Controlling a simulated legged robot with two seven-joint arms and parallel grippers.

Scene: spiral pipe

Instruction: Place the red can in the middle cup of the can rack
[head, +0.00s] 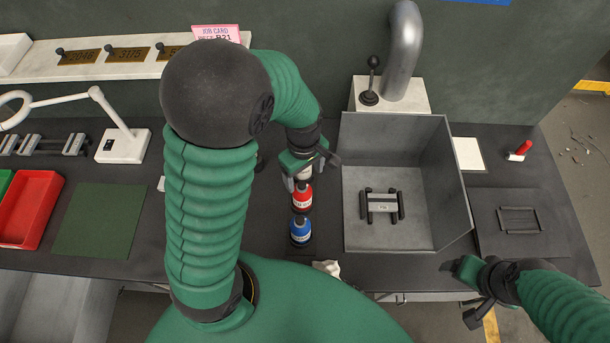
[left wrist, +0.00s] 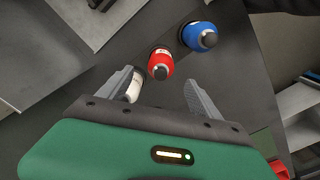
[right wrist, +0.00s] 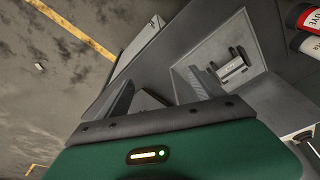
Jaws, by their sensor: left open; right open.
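The red can (head: 301,199) stands upright in a row between a blue can (head: 300,231) in front and a white can (head: 304,174) behind. My left gripper (head: 304,180) is open above the back of this row, by the white can. In the left wrist view the red can (left wrist: 161,66) lies just beyond the open fingertips, and the white can (left wrist: 134,91) is by the left finger. A can rack with cups cannot be made out clearly; the cans hide what is under them. My right gripper (head: 462,290) is open and empty at the front right.
A grey open bin (head: 357,236) stands right of the cans, holding a grey part with black bars (head: 382,206). A white block with a lever and a pipe (head: 415,97) stands behind it. A red tray (head: 33,215) and a green mat (head: 100,222) lie at left.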

